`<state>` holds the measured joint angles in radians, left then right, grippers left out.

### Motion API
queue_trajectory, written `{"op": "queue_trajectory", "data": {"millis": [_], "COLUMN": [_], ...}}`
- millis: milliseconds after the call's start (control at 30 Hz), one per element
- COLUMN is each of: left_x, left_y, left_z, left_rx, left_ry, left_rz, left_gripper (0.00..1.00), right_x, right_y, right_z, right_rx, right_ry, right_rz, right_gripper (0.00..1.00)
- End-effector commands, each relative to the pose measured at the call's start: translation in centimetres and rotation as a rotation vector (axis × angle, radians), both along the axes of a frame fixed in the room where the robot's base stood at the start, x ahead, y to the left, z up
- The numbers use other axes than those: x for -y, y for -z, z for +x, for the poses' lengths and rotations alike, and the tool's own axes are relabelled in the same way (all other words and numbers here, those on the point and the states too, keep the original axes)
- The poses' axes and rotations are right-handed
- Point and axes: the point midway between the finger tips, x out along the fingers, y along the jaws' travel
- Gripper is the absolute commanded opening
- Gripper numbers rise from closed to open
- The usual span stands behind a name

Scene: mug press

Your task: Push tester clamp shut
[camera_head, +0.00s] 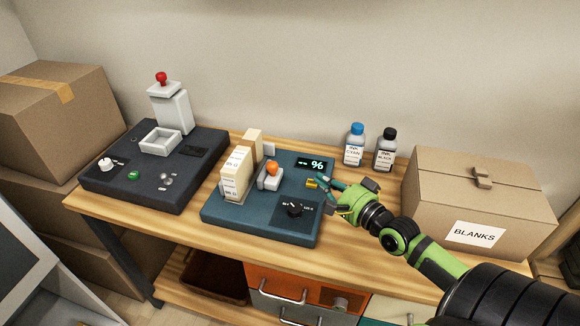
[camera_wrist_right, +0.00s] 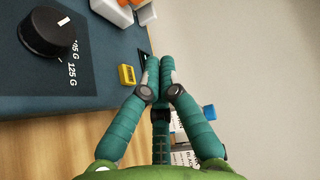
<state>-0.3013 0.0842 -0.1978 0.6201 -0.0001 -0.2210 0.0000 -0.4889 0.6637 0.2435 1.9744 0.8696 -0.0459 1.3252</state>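The teal tester (camera_head: 228,208) stands mid-table, with a lit display (camera_head: 316,164) and a black dial (camera_head: 294,209), which also shows in the wrist view (camera_wrist_right: 47,33). Its clamp (camera_head: 269,180) is a pale grey part with an orange knob (camera_head: 272,167); I cannot tell whether it is open or shut. A small yellow piece (camera_head: 312,183) sits on the tester's right side. My right gripper (camera_head: 322,182) is over the tester's right edge, right of the yellow piece and apart from the clamp. In the wrist view its fingertips (camera_wrist_right: 159,62) meet with nothing visible between them. My left gripper is out of view.
Pale labelled cartons (camera_head: 235,174) stand on the tester's left, beside the clamp. A dark press (camera_head: 120,182) stands further left. Two ink bottles (camera_head: 354,146) (camera_head: 386,150) stand behind my right gripper. A cardboard BLANKS box (camera_head: 480,205) is at the right.

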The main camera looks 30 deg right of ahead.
Motion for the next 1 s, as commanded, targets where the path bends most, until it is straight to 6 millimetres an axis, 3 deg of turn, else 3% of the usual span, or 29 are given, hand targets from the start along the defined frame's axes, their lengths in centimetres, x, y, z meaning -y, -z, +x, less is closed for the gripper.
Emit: {"op": "queue_trajectory", "data": {"millis": [167,400,500,700,1000], "left_x": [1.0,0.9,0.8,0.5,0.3], "left_y": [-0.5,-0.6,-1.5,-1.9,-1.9], "left_z": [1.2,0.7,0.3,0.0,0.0], "left_rx": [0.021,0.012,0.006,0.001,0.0], "left_ry": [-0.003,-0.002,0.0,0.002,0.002], "left_rz": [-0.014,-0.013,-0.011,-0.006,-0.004], "left_gripper": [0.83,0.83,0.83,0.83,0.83], "right_x": [-0.2,-0.5,-2.0,-3.3,-3.6], "right_y": [0.0,0.3,0.4,0.8,0.9], "right_z": [3.2,7.2,8.2,9.3,9.5], "right_rx": [0.003,0.002,0.001,-0.001,-0.001], "right_ry": [0.001,0.001,0.0,0.0,0.0], "right_rz": [0.0,-0.001,0.006,0.002,-0.001], "right_gripper": [0.0,0.0,0.0,0.0,0.0]}}
